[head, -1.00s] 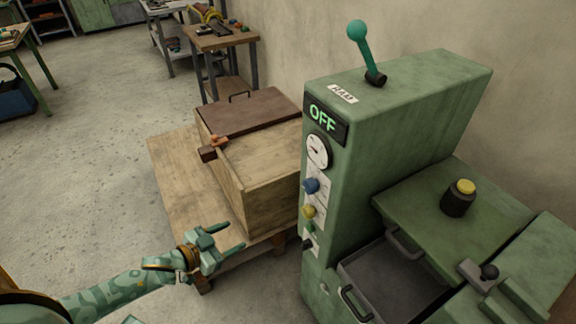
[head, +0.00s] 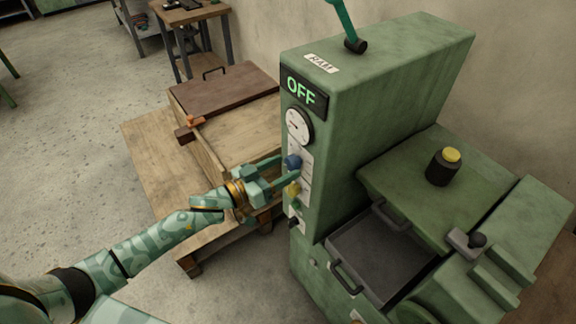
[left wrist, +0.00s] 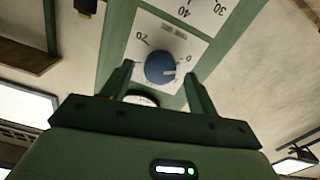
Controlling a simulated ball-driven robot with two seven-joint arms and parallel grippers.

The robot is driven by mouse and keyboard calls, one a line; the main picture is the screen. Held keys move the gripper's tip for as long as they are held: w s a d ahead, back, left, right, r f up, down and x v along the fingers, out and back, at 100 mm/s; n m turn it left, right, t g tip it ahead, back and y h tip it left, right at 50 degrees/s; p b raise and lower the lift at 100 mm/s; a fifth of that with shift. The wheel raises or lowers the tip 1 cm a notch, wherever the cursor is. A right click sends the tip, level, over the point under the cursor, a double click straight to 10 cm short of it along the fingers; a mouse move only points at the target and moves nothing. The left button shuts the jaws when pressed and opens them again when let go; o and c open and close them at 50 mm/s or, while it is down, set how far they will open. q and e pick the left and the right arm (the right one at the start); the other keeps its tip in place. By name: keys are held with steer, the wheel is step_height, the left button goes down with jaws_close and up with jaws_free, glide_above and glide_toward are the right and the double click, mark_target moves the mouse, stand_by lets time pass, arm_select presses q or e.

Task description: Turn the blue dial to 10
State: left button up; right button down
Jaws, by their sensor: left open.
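The blue dial (head: 293,161) is on the front of the green machine, below the round gauge (head: 299,126) and above a yellow knob (head: 292,189). My left gripper (head: 285,169) is open at the dial. In the left wrist view the blue dial (left wrist: 160,68) lies between the two open fingers, with space visible on both sides. Its white mark is on the right side, toward the 0 on the white scale plate (left wrist: 150,33). A 20 shows on the left of that plate. My right gripper is not in view.
The machine's display (head: 301,91) reads OFF. A green lever (head: 345,22) stands on its top. A wooden crate (head: 235,140) on a pallet stands close beside my left forearm. An open grey drawer (head: 380,255) is at the lower right.

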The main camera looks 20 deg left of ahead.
arm_select(q)
steer(key=shift+x, duration=1.05)
steer(key=shift+w+d, duration=0.1)
steer(key=shift+w, duration=0.05)
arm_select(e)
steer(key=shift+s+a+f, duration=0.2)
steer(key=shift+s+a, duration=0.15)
arm_select(q)
steer(key=c, duration=1)
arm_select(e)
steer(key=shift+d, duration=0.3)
